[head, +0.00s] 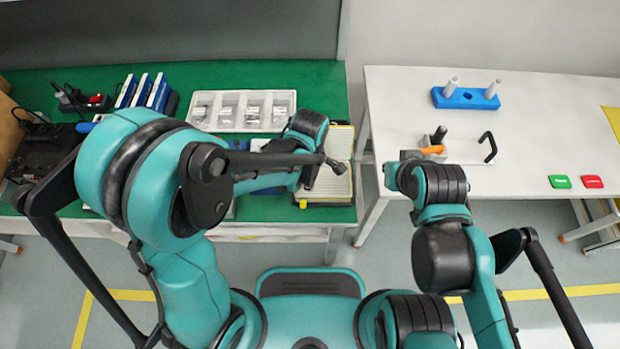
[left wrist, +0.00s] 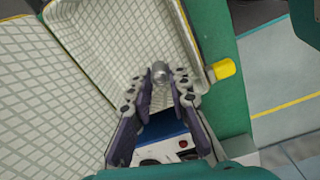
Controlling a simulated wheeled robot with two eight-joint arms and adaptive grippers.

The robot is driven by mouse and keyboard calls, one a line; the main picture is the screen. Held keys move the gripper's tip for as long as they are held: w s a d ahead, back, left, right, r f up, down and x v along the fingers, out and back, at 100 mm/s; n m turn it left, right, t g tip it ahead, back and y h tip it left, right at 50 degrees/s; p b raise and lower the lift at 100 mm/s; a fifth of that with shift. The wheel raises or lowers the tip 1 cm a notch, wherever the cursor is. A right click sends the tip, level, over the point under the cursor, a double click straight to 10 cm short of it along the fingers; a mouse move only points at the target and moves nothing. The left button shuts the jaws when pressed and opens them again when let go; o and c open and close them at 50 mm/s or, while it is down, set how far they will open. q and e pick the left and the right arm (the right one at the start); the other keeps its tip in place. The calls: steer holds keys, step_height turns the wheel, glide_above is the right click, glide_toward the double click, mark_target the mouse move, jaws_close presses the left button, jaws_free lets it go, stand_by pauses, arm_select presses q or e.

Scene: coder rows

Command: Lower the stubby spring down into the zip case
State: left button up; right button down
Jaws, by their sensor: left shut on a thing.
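The zip case (head: 342,188) lies open at the right end of the green bench, with a pale grid-patterned lining and a dark and yellow edge. In the left wrist view its lined panels (left wrist: 60,90) fill the left and middle. My left gripper (left wrist: 160,78) is shut on the stubby spring (left wrist: 160,71), a small grey, round-ended piece between the fingertips. In the head view the spring (head: 339,168) shows at the fingertips, over the case lining. I cannot tell its height above the lining. My right gripper cannot be made out; only the right arm shows.
A white compartment tray (head: 240,110) stands behind the left gripper. A yellow piece (left wrist: 224,69) sits at the case edge. A blue and white device (left wrist: 165,138) shows below the fingers. A white table (head: 540,130) stands to the right, across a gap.

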arm_select(q)
steer(key=shift+f, duration=0.3)
steer(key=o, duration=0.9)
step_height(320, 180, up, 12)
steer(key=shift+s+r, duration=0.1)
stand_by(0.7)
steer(key=s+a+r+m+t, duration=0.1)
steer(key=a+m+t, duration=0.1)
steer(key=a+m, duration=0.3)
steer(key=s+a+r+m+t, duration=0.2)
steer(key=a+m, duration=0.3)
steer(key=a, duration=0.1)
steer(key=s+a+r+m+t, duration=0.1)
steer(key=s+a+m+t, duration=0.1)
steer(key=a+m, duration=0.3)
steer(key=shift+a+r+t, duration=0.2)
steer(key=shift+a+t, duration=0.3)
steer(key=shift+a, duration=0.3)
